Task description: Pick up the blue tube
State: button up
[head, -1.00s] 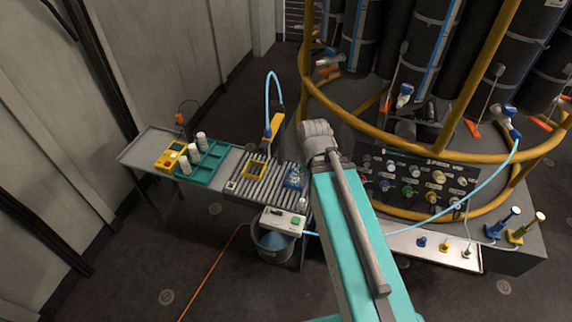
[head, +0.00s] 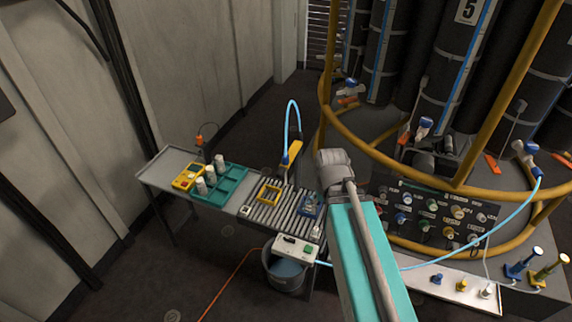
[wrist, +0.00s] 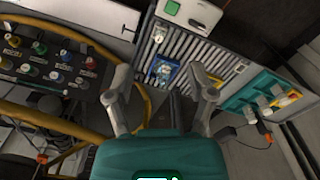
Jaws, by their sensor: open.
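A light blue tube (head: 290,112) arches up at the far side of the roller conveyor, beside a yellow piece. A second light blue tube (head: 480,234) runs from a blue valve on the big machine down to the white control box. I cannot tell which one is the blue tube meant. My gripper (wrist: 160,74) is open and empty in the wrist view, its fingers spread above the conveyor, apart from everything. In the head view, my arm hides the gripper.
The conveyor (head: 265,212) carries a yellow frame (head: 270,193) and a blue tray (head: 309,206). A teal rack (head: 222,186) with white bottles stands left. The white control box (head: 296,249) sits in front. A yellow rail (head: 400,168) rings the machine at right.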

jog(key=w+a+r+m+p, duration=0.4)
jog(key=w+r+m+p, duration=0.3)
jog(key=w+m, duration=0.35)
notch_tip(320, 180, up, 7)
jog(key=m+p, duration=0.7)
jog(key=m, duration=0.4)
send_over(285, 156)
jog(key=shift+s+a+r, duration=0.1)
jog(key=shift+s, duration=0.05)
notch_tip(285, 156, down, 9)
jog(key=b, duration=0.8)
jog(key=shift+r+b, duration=0.2)
jog(key=shift+b, duration=0.1)
jog(key=shift+f, duration=0.1)
jog(key=shift+w+f+b, duration=0.15)
jog(key=shift+f+b, duration=1.1)
jog(key=shift+b, duration=0.05)
jog(key=shift+w+f+b, duration=0.1)
jog(key=shift+f+b, duration=1.15)
jog(key=shift+b, duration=0.05)
